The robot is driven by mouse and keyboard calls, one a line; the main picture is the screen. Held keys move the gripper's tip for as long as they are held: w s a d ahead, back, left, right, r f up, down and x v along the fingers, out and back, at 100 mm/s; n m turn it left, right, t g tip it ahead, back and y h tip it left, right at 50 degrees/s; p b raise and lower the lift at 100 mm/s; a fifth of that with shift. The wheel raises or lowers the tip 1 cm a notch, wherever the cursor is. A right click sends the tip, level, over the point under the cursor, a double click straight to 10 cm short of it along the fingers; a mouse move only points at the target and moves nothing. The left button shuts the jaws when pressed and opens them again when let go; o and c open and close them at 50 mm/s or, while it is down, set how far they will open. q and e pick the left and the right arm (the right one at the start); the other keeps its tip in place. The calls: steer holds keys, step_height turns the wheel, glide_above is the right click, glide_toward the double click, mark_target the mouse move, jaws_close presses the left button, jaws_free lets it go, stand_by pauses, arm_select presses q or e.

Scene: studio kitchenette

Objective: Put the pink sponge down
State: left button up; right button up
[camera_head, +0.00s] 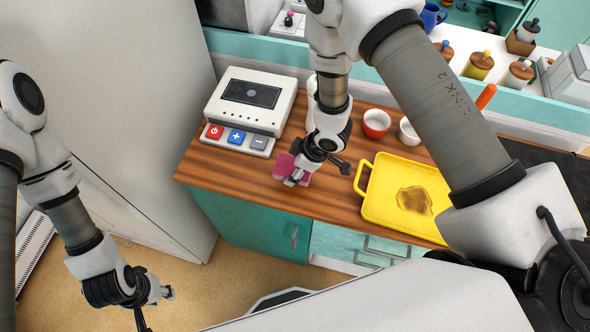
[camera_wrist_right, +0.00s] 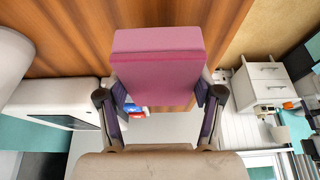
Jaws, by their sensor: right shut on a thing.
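The pink sponge (camera_head: 283,165) is at the right gripper, over the wooden counter between the white scale-like device and the yellow tray. My right gripper (camera_head: 303,174) is shut on it. In the right wrist view the sponge (camera_wrist_right: 158,62) sits between the two fingers, with wood grain behind it. I cannot tell whether the sponge touches the counter. My left gripper (camera_head: 156,306) hangs at the lower left over the floor, its fingers apart and empty.
The wooden counter (camera_head: 240,170) is bare around the sponge. A white device (camera_head: 250,92) with red, blue and grey buttons stands at the back left. A yellow tray (camera_head: 372,205) with a brown stain lies to the right. A red cup (camera_head: 376,123) and white cup (camera_head: 409,132) stand behind.

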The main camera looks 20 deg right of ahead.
step_height(320, 180, down, 3)
steer(key=shift+r+p, duration=0.15)
steer(key=shift+p, duration=0.3)
steer(key=shift+f, duration=0.55)
steer(key=o, duration=1)
steer(key=shift+r, duration=0.1)
steer(key=shift+r, duration=0.2)
steer(key=b+v, duration=0.2)
steer(key=v, duration=0.9)
steer(key=shift+s+d+r, duration=0.1)
steer(key=shift+r, duration=0.3)
